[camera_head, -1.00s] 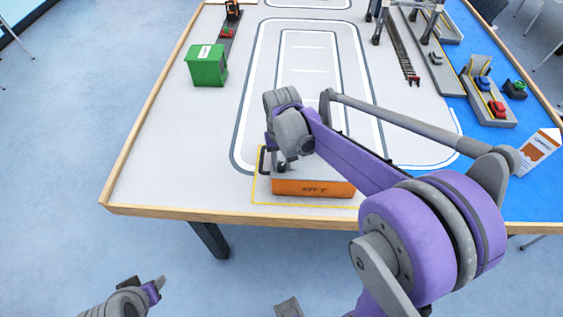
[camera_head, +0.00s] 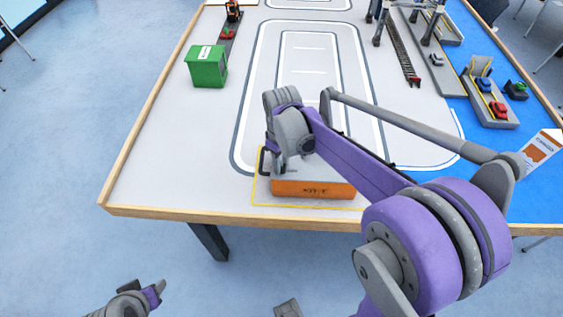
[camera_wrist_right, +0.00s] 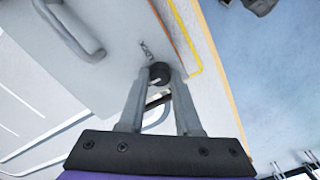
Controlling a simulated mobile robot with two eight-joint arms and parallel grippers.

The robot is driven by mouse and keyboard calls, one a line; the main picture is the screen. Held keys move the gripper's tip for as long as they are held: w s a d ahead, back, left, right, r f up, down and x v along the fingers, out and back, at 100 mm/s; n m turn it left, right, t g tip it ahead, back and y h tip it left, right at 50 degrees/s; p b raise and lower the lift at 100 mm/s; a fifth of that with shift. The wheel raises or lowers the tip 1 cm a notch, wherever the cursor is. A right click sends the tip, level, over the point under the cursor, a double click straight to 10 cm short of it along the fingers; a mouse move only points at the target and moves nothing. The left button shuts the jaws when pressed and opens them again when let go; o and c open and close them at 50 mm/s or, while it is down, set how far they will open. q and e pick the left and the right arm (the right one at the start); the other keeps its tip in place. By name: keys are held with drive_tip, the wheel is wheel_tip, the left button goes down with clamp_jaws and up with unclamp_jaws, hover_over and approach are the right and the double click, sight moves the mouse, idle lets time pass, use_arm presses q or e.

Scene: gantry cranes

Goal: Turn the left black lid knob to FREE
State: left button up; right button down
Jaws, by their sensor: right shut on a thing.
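An orange box (camera_head: 313,189) with a grey lid stands at the table's near edge, inside a yellow outline. In the right wrist view the lid (camera_wrist_right: 110,55) carries a round black knob (camera_wrist_right: 159,70) near its edge, with a pale mark on it. My right gripper (camera_wrist_right: 160,80) is shut on the knob, a fingertip on each side. In the head view my right arm hides the knob and most of the lid. My left gripper (camera_head: 148,287) hangs low, away from the table; its opening is unclear.
A grey handle (camera_wrist_right: 75,30) stands on the lid beside the knob. A green bin (camera_head: 206,66) stands at the back left. A white and orange carton (camera_head: 540,147) and small colored model vehicles are at the right.

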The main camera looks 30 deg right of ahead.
sight(282, 166)
idle(0.5)
drive_tip(key=c, duration=0.6)
unclamp_jaws()
wheel_tip(282, 166, up, 11)
drive_tip(key=shift+p, duration=0.4)
drive_tip(key=shift+s+a+f, duration=0.1)
